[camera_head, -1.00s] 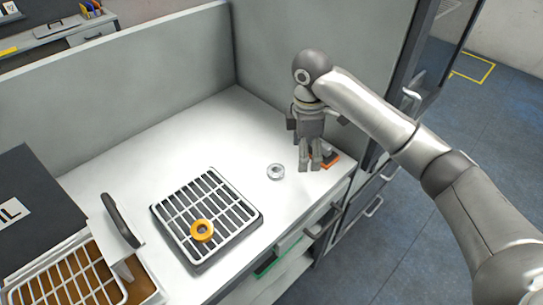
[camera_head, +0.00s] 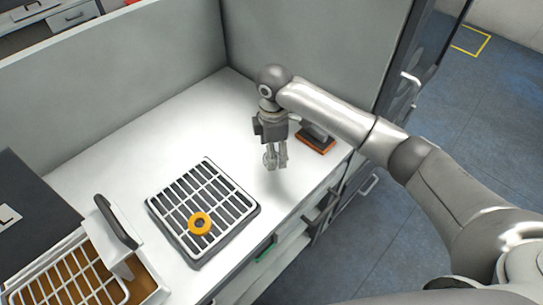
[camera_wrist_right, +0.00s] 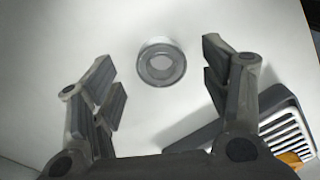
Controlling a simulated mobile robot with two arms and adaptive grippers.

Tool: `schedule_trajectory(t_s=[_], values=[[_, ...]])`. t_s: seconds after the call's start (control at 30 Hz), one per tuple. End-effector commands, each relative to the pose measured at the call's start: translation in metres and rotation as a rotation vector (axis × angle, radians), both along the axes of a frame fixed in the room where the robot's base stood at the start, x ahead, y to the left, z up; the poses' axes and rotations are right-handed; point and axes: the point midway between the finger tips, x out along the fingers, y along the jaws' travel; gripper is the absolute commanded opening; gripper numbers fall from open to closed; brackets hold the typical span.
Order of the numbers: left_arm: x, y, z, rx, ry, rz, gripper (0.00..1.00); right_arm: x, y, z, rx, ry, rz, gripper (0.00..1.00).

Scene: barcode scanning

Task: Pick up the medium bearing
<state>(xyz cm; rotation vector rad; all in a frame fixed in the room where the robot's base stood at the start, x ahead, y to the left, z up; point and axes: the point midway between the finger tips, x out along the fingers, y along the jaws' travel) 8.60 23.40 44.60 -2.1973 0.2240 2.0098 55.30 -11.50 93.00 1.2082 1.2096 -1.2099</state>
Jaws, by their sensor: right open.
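A small silver ring-shaped bearing lies flat on the white table and shows whole in the right wrist view (camera_wrist_right: 147,66). In the head view the bearing (camera_head: 267,160) is mostly hidden by my right gripper. My right gripper (camera_head: 276,166) points down over it. In the right wrist view the gripper (camera_wrist_right: 160,80) is open, with the bearing between and slightly beyond its fingers, untouched. An orange ring (camera_head: 192,226) lies on a white-barred rack (camera_head: 165,194) to the left. My left gripper is not in view.
An orange-and-black device (camera_head: 316,141) stands right of my right gripper. A box with a white grid (camera_head: 62,275) and a black handle (camera_head: 117,222) are at the lower left. Grey partition walls (camera_head: 130,85) close the back. The table behind the rack is clear.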

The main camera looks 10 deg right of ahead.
Motion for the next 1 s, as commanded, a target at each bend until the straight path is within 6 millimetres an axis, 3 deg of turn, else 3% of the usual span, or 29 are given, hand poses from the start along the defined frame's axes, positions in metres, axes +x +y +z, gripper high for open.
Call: schedule_trajectory(t_s=[0.13,0.4,0.8,1.0], values=[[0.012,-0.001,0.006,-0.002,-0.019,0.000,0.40,-0.001,0.000,-0.016,-0.001,0.001,0.001,0.71],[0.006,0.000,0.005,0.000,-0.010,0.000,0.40,-0.001,0.000,-0.020,0.000,-0.001,0.001,0.71],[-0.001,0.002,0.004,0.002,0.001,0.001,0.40,-0.001,0.000,-0.020,0.000,-0.001,0.001,0.20],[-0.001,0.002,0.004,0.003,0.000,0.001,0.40,0.000,0.000,-0.020,0.000,-0.001,0.001,0.18]])
